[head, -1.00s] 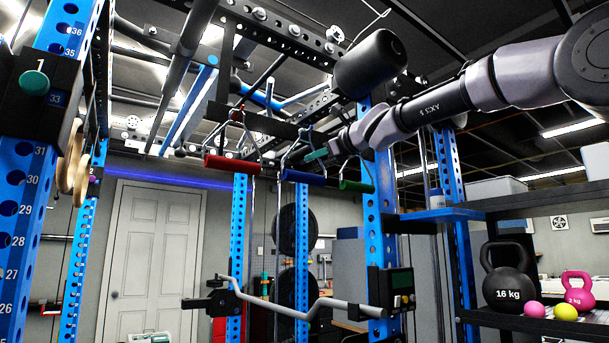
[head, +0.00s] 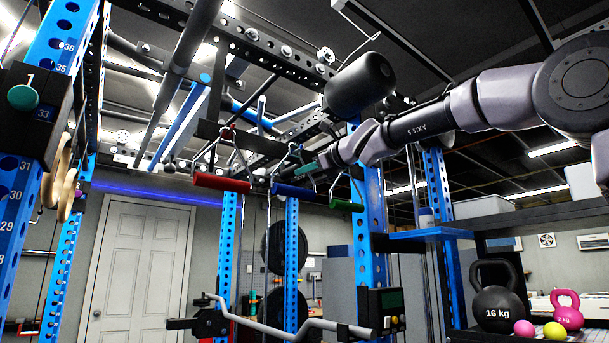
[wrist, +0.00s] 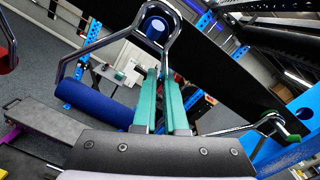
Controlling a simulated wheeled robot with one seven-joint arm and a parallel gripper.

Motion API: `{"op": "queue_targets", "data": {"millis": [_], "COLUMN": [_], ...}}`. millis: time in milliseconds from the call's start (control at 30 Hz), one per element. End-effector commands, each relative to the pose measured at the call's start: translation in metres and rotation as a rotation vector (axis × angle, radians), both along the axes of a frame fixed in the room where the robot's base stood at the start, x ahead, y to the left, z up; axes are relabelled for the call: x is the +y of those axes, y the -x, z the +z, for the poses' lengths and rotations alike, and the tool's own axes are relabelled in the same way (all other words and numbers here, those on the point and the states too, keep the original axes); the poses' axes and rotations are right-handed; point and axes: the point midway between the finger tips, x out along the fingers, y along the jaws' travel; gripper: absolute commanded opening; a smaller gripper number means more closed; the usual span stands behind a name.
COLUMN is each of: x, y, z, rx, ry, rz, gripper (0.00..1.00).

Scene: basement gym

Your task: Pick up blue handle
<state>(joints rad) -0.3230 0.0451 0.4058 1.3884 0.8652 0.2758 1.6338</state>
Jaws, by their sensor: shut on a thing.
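The blue handle (head: 300,193) hangs from the rack between two other handles in the head view. It has a blue grip and a bent metal frame. In the wrist view, its blue grip (wrist: 98,104) is left of my green fingers, and its frame rises to a ring with a blue collar. My gripper (head: 306,168) reaches in from the right, just above the blue grip. In the wrist view, my gripper (wrist: 161,74) is shut on the handle's metal frame, not around the blue grip. The exact contact is partly hidden by the fingers.
A red handle (head: 222,183) hangs to the left and a green handle (head: 346,205) close on the right. Blue rack posts (head: 370,220) and overhead bars surround my arm. A bent silver bar (head: 290,333) lies below. A shelf with kettlebells (head: 497,300) stands at right.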

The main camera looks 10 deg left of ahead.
Motion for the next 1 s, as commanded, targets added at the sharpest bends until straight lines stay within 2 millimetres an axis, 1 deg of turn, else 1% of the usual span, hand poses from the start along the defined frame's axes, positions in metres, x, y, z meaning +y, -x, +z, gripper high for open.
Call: {"op": "queue_targets", "data": {"millis": [33,267,367,600,700,833,1000], "x": [0.000,-0.030,-0.046,-0.099,-0.116,-0.132,-0.142], "y": [0.000,0.022,0.035,0.075,0.088,0.100,0.108], "z": [0.004,0.003,0.004,0.004,0.003,0.003,0.002], "rx": [-0.002,0.000,-0.002,-0.003,-0.001,-0.001,-0.001], "ry": [-0.001,-0.001,-0.002,-0.002,-0.002,-0.002,-0.001], "rz": [0.000,-0.003,-0.003,-0.004,-0.002,-0.002,-0.002], "gripper": [0.00,0.00,0.00,0.00,0.00,0.00,0.00]}}
